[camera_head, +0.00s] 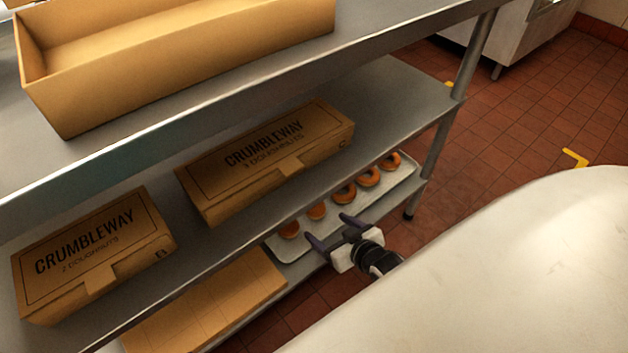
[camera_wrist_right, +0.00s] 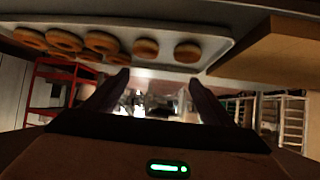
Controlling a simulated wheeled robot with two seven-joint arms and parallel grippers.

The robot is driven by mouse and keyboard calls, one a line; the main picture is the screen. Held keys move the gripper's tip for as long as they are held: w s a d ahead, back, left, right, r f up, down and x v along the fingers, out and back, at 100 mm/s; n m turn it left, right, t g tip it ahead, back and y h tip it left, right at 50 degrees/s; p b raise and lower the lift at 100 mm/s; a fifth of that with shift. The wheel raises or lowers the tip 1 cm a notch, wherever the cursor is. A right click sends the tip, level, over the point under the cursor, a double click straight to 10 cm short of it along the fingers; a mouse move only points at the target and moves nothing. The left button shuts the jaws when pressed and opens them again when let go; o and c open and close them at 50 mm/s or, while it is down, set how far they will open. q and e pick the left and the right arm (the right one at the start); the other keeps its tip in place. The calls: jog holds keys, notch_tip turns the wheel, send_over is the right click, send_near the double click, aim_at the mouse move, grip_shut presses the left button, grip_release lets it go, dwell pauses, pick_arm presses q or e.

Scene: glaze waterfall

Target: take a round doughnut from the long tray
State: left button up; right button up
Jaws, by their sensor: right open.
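The long tray (camera_head: 405,187) lies on the bottom shelf at the right, with several round orange-brown doughnuts (camera_head: 369,177) in a row along it. The nearest doughnut (camera_head: 289,229) sits at the tray's left end. In the right wrist view the tray (camera_wrist_right: 222,29) and doughnuts (camera_wrist_right: 145,48) show along the top. My right gripper (camera_head: 331,229) is open and empty at the tray's front edge, its fingers pointing toward the doughnuts. In the wrist view its fingers (camera_wrist_right: 160,90) stand apart with nothing between them. My left gripper is not in view.
A flat cardboard piece (camera_head: 210,305) lies left of the tray on the bottom shelf. Two closed Crumbleway boxes, a long one (camera_head: 265,158) and a shorter one (camera_head: 92,255), stand on the middle shelf (camera_head: 400,95) above. An open box (camera_head: 180,50) stands on top. A metal leg (camera_head: 447,130) is at the right.

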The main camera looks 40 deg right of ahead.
aim_at(319, 212)
jog(key=shift+m+t+h, duration=0.3)
jog(key=shift+m+h, duration=0.1)
jog(key=w+d+f+b, duration=0.1)
jog(key=f, duration=0.1)
jog(key=w+d+f+b, duration=0.1)
jog(key=w+d+f, duration=0.1)
jog(key=shift+d, duration=0.25)
jog(key=b+x, duration=0.2)
jog(key=x, duration=0.1)
jog(key=shift+w+d+f+b, duration=0.1)
jog(key=shift+w+f+b, duration=0.15)
jog(key=shift+w+b, duration=0.1)
jog(key=shift+w+f, duration=0.2)
jog(key=shift+w, duration=0.35)
jog(key=b+x, duration=0.3)
jog(key=x, duration=0.1)
jog(key=shift+s+f+b, duration=0.1)
jog(key=shift+f+b, duration=0.3)
jog(key=shift+f, duration=0.05)
jog(key=shift+w+f, duration=0.1)
jog(key=shift+w, duration=0.3)
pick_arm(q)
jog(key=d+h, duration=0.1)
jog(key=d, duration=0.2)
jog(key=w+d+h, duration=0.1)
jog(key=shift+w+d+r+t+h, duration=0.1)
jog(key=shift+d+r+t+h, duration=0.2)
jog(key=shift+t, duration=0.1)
pick_arm(e)
jog(key=c, duration=1.2)
